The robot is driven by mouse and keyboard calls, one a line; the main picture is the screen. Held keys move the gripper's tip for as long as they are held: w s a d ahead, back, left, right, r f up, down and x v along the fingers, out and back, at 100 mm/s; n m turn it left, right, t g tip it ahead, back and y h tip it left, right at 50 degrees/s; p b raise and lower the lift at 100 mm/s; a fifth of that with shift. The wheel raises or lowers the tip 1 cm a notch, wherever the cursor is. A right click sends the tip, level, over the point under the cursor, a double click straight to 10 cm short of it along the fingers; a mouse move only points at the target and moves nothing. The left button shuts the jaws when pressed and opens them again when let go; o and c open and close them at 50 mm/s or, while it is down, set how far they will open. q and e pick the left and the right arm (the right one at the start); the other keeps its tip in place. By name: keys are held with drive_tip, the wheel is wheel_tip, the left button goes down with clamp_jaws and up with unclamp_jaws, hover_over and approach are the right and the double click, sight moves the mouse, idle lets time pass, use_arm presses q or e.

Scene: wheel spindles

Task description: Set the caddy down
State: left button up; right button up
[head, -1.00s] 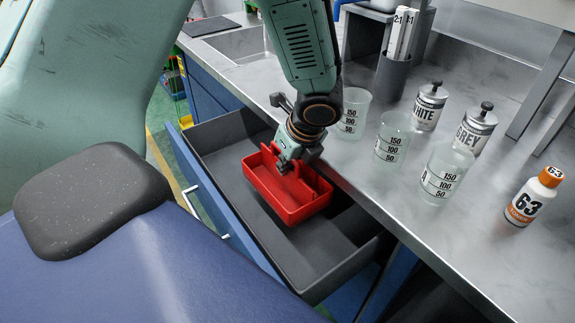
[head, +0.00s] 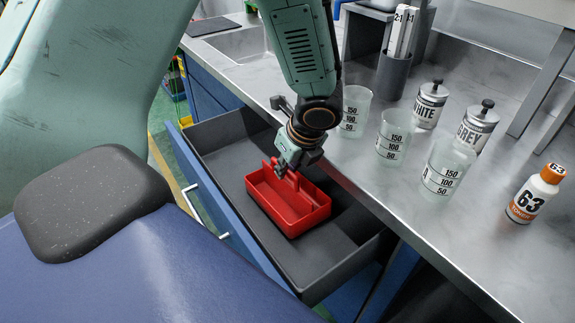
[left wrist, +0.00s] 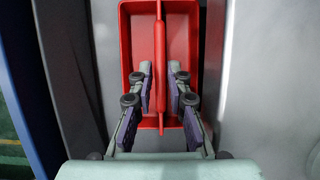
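The red caddy (head: 302,216) sits upright in the open grey drawer (head: 328,262), seemingly resting on its floor. It has a raised central handle wall. My left gripper (head: 286,170) is above the caddy at the handle. In the left wrist view, the caddy (left wrist: 127,45) lies below my left gripper (left wrist: 161,70). The two fingers stand on either side of the handle (left wrist: 160,40), with small gaps, so the gripper looks open around it. Its fingertips are partly hidden in the head view. My right gripper is not in view.
The grey counter (head: 420,240) borders the drawer on the right. Clear beakers (head: 447,168), two labelled cans (head: 428,106) and an orange-capped bottle (head: 535,195) stand on it. The drawer floor around the caddy is bare.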

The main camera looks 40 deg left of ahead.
use_arm(q)
drive_tip(key=shift+r, duration=0.15)
drive_tip(key=shift+r, duration=0.25)
drive_tip(key=p+v, duration=0.7)
drive_tip(key=v, duration=0.5)
drive_tip(key=shift+r, duration=0.25)
drive_tip(key=shift+s+p, duration=0.1)
drive_tip(key=shift+p, duration=0.25)
